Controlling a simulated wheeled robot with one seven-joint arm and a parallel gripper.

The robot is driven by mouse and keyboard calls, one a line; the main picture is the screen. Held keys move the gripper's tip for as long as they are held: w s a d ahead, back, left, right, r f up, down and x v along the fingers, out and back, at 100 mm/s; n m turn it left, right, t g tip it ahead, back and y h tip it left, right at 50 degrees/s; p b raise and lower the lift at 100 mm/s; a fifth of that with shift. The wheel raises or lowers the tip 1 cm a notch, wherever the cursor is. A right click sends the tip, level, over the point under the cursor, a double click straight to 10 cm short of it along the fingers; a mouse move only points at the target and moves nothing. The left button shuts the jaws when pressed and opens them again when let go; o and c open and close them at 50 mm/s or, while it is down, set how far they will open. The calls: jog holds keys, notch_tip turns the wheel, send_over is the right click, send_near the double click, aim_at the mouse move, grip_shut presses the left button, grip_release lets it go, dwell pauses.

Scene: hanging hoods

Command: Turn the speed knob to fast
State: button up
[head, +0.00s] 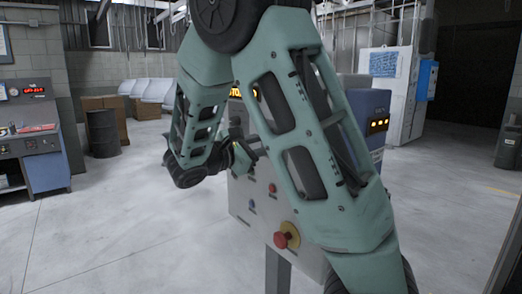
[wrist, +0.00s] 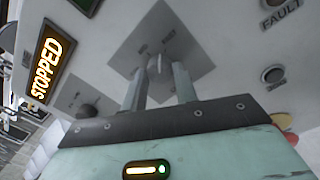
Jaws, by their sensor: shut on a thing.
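A grey knob (wrist: 154,68) stands on a tilted square plate (wrist: 180,45) on the control panel in the wrist view. My gripper (wrist: 158,75) is shut on this knob, one finger on each side. The small labels around the knob are too blurred to read. A second, dark knob (wrist: 86,110) sits on another plate to the lower left. In the head view my arm hides most of the control panel (head: 243,198), and my gripper's fingers cannot be made out.
A lit sign (wrist: 47,63) reads STOPPED, and a FAULT label (wrist: 283,17) is at upper right. In the head view a red mushroom button (head: 281,240) is low on the panel. A console (head: 32,135) and dark barrel (head: 101,133) stand left. The floor between is clear.

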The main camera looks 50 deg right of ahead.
jog(key=shift+m+b, duration=0.85)
jog(key=shift+m, duration=0.85)
jog(key=o, duration=1)
jog(key=shift+a, duration=0.1)
jog(key=w+a+b, duration=0.1)
jog(key=a, duration=0.4)
jog(key=w+a+b, duration=0.1)
jog(key=a, duration=0.5)
jog(key=w+a, duration=0.1)
jog(key=a, duration=0.5)
jog(key=shift+w+f+b, duration=0.3)
jog(key=shift+f+b, duration=0.1)
